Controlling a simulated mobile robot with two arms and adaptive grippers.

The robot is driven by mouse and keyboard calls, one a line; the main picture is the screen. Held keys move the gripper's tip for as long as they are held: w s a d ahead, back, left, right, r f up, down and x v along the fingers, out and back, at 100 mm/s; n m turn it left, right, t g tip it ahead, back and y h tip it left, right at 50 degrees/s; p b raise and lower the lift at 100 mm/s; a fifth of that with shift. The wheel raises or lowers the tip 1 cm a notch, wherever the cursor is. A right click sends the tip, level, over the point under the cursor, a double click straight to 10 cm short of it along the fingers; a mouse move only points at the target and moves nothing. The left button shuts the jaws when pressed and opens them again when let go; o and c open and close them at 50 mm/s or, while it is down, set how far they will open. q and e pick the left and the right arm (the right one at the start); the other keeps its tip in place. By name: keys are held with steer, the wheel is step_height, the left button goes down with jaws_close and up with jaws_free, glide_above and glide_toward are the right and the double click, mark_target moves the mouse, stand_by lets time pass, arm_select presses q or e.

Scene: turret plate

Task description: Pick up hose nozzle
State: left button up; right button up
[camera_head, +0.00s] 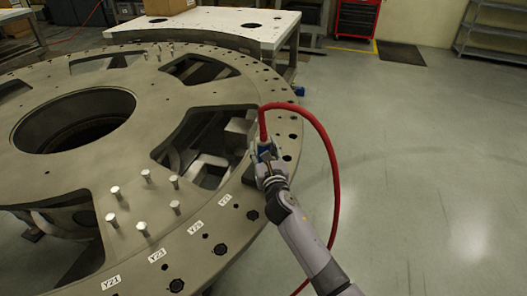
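The hose nozzle (265,152) shows as a small blue piece at the right rim of the turret plate (150,112). A red hose (328,150) rises from it, arches over to the right and drops past the plate's edge. My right gripper (265,158) comes from the lower right, with its fingers at the nozzle, one on each side. The fingers cover part of the nozzle, and I cannot tell whether they are closed on it. My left gripper is not in view.
Several upright pins (146,203) and labelled holes lie along the plate's near rim, with large cut-outs beside them. A white table (205,22) with cardboard boxes stands behind. A red tool cabinet (357,18) and a metal shelf (492,30) are farther back. The floor at right is clear.

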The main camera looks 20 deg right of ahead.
jaws_close()
stand_by(0.5)
